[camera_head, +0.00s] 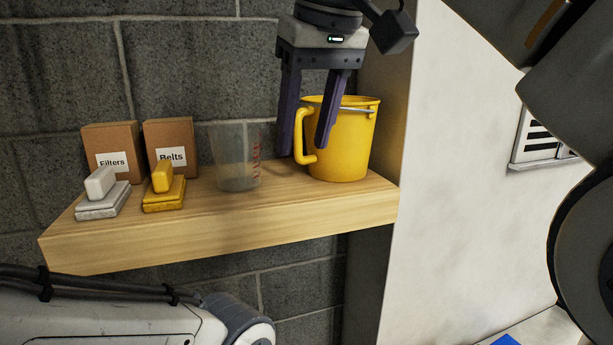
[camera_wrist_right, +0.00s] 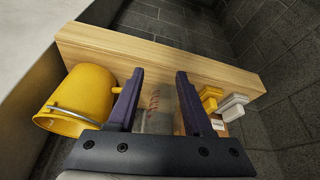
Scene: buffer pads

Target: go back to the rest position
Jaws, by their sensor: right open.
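My right gripper (camera_head: 303,148) is open, pointing down over the wooden shelf (camera_head: 230,232), in front of the yellow bucket's handle side. It also shows in the right wrist view (camera_wrist_right: 160,74), with nothing held between its fingers. The yellow buffer pad (camera_head: 164,194) and the white buffer pad (camera_head: 103,200) sit side by side at the shelf's left end, apart from the gripper. In the right wrist view the yellow pad (camera_wrist_right: 211,97) and white pad (camera_wrist_right: 233,106) are right of the fingers. My left gripper is not in view.
The yellow bucket (camera_head: 347,150) and a clear measuring cup (camera_head: 235,160) stand close to the right gripper. Cardboard boxes labelled Filters (camera_head: 112,145) and Belts (camera_head: 171,140) stand behind the pads. A grey block wall (camera_head: 190,70) backs the shelf; a pale wall (camera_head: 450,140) is to the right.

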